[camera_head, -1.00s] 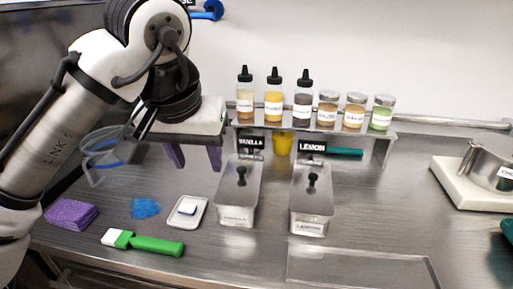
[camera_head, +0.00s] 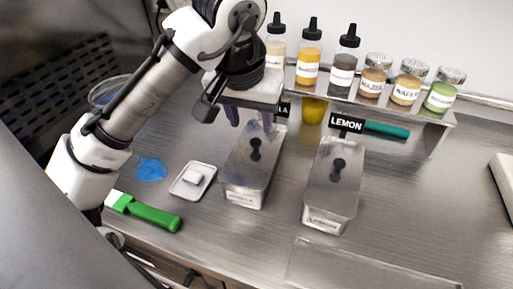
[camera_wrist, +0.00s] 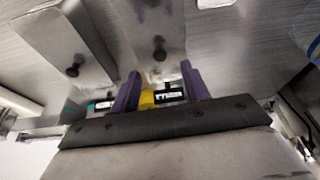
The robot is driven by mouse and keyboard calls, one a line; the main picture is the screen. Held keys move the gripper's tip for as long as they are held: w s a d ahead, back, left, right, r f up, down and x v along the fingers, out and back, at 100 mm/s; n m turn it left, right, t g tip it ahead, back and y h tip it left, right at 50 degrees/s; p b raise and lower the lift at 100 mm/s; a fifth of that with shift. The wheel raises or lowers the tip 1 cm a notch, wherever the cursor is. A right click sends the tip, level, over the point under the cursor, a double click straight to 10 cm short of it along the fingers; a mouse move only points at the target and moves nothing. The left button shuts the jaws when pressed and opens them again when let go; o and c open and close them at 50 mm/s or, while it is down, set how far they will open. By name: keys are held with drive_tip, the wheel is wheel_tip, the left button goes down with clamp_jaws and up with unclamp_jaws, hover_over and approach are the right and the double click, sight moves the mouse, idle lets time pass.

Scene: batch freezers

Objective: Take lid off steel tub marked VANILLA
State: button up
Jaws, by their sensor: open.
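The steel tub marked VANILLA (camera_head: 245,196) stands on the counter with its flat steel lid (camera_head: 240,165) on. The lid has a black knob (camera_head: 255,149). My gripper (camera_head: 250,120) is open and empty, its purple fingers pointing down above the far end of this tub, apart from the knob. In the wrist view, which is turned about, the knob (camera_wrist: 159,51) shows beyond and between the parted fingertips (camera_wrist: 160,70). The VANILLA sign behind the tub is mostly hidden by my gripper.
A lidded LEMON tub (camera_head: 325,212) stands close on the right. A shelf (camera_head: 436,119) with bottles and jars is behind. A white dish (camera_head: 183,187), blue cloth (camera_head: 151,169) and green-handled scraper (camera_head: 154,216) lie left. The yellow cup (camera_head: 313,111) stands behind the tubs.

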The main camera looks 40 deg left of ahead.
sight(256, 140)
drive_tip(key=shift+w+p+x, duration=0.15)
drive_tip(key=shift+p+x, duration=0.1)
drive_tip(key=shift+x, duration=1.45)
drive_tip(key=shift+w+p+x, duration=0.1)
drive_tip(key=shift+p+x, duration=0.1)
drive_tip(key=shift+x, duration=1.5)
clamp_jaws()
drive_tip(key=shift+r, duration=0.1)
